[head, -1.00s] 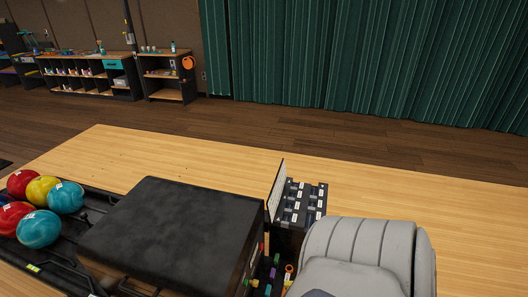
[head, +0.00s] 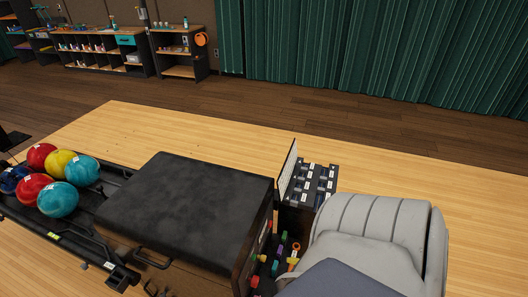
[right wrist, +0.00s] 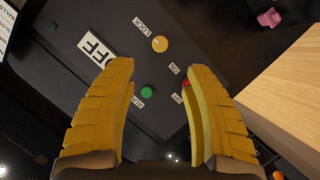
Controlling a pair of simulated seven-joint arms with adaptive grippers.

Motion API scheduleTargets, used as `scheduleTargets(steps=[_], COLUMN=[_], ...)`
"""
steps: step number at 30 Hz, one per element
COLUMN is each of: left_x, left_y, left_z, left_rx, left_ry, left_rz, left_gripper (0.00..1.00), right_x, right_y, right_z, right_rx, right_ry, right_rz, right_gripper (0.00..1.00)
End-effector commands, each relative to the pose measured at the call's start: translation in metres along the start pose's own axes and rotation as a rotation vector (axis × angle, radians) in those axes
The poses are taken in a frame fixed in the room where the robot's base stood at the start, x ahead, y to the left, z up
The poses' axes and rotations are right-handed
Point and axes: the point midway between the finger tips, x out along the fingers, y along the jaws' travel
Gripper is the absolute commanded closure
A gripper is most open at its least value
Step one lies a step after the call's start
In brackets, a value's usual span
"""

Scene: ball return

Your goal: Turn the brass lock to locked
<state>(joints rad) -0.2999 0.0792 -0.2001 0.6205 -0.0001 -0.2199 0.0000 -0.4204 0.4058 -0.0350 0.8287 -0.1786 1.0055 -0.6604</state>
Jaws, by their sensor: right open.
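In the right wrist view, a round yellow, brass-like knob (right wrist: 160,44) sits on a dark panel (right wrist: 190,32) beside a small label reading LOCK. Which way the lock is turned cannot be made out. My right gripper (right wrist: 158,68) is open and empty, its two yellow fingers pointing at the panel. The knob lies just beyond the fingertips, between their lines and apart from both. In the head view, my grey right arm covers part of the machine's near right side, and the knob cannot be picked out. My left gripper is not in view.
In the head view, a black-topped machine (head: 190,205) adjoins a rack of coloured balls (head: 58,199). Wooden floor is clear behind.

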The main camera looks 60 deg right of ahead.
Motion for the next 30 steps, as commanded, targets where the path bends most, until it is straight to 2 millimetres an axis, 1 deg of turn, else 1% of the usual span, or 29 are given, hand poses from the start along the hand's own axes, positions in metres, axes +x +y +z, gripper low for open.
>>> scheduleTargets(steps=[1, 3, 15, 21, 30], left_x=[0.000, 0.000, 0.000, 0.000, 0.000], left_y=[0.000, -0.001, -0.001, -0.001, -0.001], left_z=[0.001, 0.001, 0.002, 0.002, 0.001], left_rx=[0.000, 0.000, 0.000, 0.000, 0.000], left_ry=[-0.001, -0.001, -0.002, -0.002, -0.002], left_rz=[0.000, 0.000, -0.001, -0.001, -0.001], left_gripper=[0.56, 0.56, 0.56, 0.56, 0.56], right_x=[0.011, 0.024, 0.084, 0.108, 0.122], right_y=[0.001, 0.000, 0.001, 0.001, -0.001], right_z=[-0.001, -0.001, -0.001, -0.001, 0.001], right_rx=[0.000, 0.001, 0.002, 0.002, 0.002], right_ry=[0.001, 0.001, -0.001, -0.001, -0.001], right_rz=[0.002, 0.001, 0.001, 0.001, 0.001], right_gripper=[0.50, 0.50, 0.50, 0.50, 0.50])
